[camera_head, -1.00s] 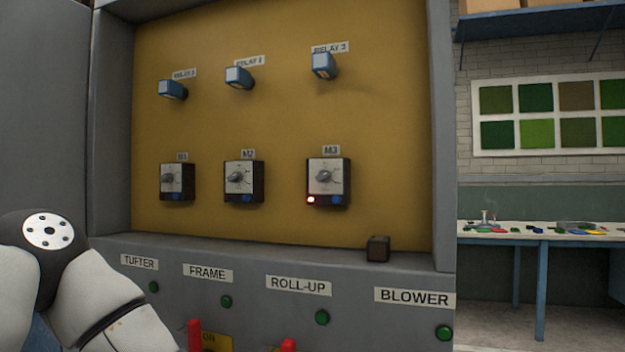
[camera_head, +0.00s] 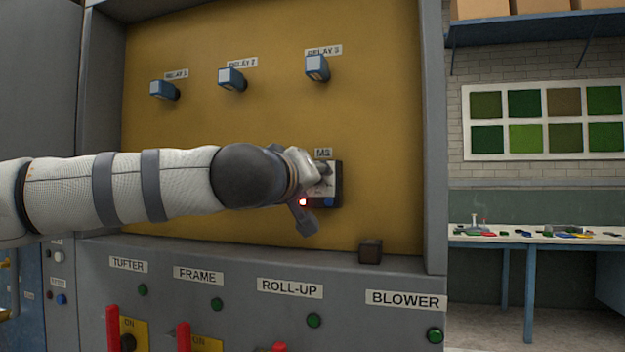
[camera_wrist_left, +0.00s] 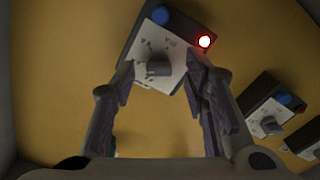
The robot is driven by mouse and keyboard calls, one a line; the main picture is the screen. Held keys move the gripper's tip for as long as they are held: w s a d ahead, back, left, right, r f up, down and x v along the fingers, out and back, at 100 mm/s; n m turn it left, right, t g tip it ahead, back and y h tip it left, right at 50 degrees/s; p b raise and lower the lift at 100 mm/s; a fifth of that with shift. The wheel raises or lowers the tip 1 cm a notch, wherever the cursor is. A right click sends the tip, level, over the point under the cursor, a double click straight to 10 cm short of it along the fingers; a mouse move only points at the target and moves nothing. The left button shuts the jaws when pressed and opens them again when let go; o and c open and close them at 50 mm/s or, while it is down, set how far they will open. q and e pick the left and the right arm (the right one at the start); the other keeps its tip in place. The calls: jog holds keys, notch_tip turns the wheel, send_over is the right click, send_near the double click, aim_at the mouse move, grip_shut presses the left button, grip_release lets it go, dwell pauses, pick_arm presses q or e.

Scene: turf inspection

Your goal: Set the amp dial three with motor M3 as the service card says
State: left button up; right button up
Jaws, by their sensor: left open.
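The M3 unit (camera_head: 333,190) is a dark box with a pale dial face, a knob, a blue button (camera_head: 328,202) and a lit red lamp (camera_head: 303,202). My left gripper (camera_head: 318,195) is in front of it and covers part of the dial. In the left wrist view the M3 dial knob (camera_wrist_left: 158,68) shows between the tips of my open left gripper (camera_wrist_left: 160,75), apart from both fingers as far as I can tell. The knob's setting is too small to read. No service card is in view. My right gripper is not in view.
Three blue relays, Relay 1 (camera_head: 164,90), Relay 2 (camera_head: 231,79) and Relay 3 (camera_head: 317,68), stick out above. My left arm hides M1 and M2 in the head view. A small dark block (camera_head: 370,251) sits on the ledge. Red levers (camera_head: 183,338) stand below.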

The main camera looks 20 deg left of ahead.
pick_arm(q)
jog(key=shift+w, duration=0.75)
grip_shut()
jog(key=shift+n, duration=0.4)
jog(key=n, duration=1.1)
jog(key=shift+d, duration=0.1)
